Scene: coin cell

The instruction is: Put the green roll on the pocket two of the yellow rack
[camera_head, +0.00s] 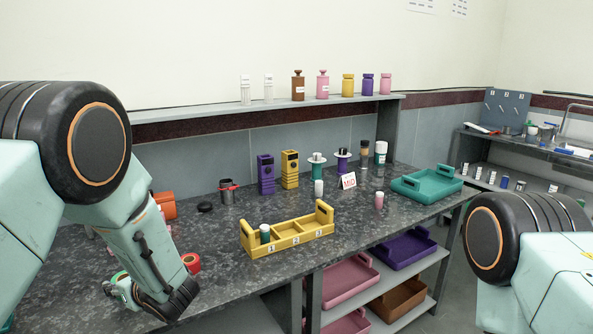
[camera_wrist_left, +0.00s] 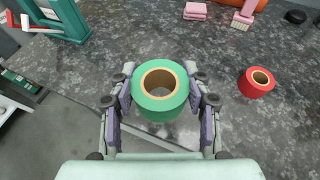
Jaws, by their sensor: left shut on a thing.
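The green roll (camera_wrist_left: 160,108) with a cardboard core is between the fingers of my left gripper (camera_wrist_left: 162,103) in the left wrist view. The fingers are shut on its sides, and its open core faces the camera. In the head view my left gripper (camera_head: 122,291) is low at the left by the counter's front edge, with a bit of green showing. The yellow rack (camera_head: 290,247) stands on the counter to the right of it, marked 1, 2, 3. Pocket one holds a teal container with a white top (camera_head: 265,232); pockets two and three look empty. My right gripper is out of view.
A red roll (camera_head: 191,262) lies on the counter between my left gripper and the rack. Behind the rack stand a dark cup (camera_head: 227,192), purple (camera_head: 266,174) and yellow (camera_head: 290,169) blocks and several bottles. A teal tray (camera_head: 427,190) is at the right.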

